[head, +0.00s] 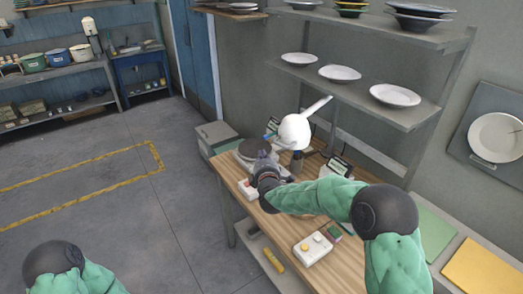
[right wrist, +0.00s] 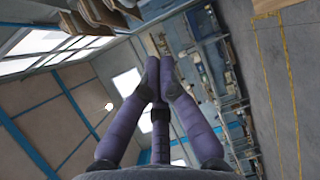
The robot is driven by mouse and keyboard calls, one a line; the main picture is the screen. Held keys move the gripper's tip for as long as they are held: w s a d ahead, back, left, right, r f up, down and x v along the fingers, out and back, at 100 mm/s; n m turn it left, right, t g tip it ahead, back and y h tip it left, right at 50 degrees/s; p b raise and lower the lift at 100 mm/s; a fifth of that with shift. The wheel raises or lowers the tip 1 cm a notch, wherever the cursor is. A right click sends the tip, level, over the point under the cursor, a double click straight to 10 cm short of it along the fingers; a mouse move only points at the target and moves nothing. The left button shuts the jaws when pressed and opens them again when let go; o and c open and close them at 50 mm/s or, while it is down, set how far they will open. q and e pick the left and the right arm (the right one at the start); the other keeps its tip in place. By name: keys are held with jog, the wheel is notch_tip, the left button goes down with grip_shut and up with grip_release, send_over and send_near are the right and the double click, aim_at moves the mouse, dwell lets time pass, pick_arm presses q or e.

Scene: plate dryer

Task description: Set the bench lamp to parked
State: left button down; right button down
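The bench lamp (head: 295,131) has a white rounded head and a pale bar sticking up to the right, above the wooden bench (head: 303,228). My right gripper (head: 263,157) is in front of the lamp, at its lower left in the head view, over the bench's far end. Whether it touches the lamp cannot be told. In the right wrist view the purple fingers (right wrist: 159,68) come together at the tips with nothing seen between them. The lamp does not show clearly there. My left arm shows only at the lower left of the head view; its gripper is out of view.
A round grey plate device (head: 250,149) stands beside my right gripper. A white box with buttons (head: 312,248) sits near the bench's front edge. Shelves with white plates (head: 340,73) hang behind. A grey bin (head: 213,136) stands beyond the bench. Floor at left is clear.

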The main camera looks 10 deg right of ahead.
jog(key=w+d, duration=0.4)
jog(key=w, duration=0.2)
jog(key=shift+f, duration=0.2)
dwell(0.4)
jog(key=shift+b, duration=0.3)
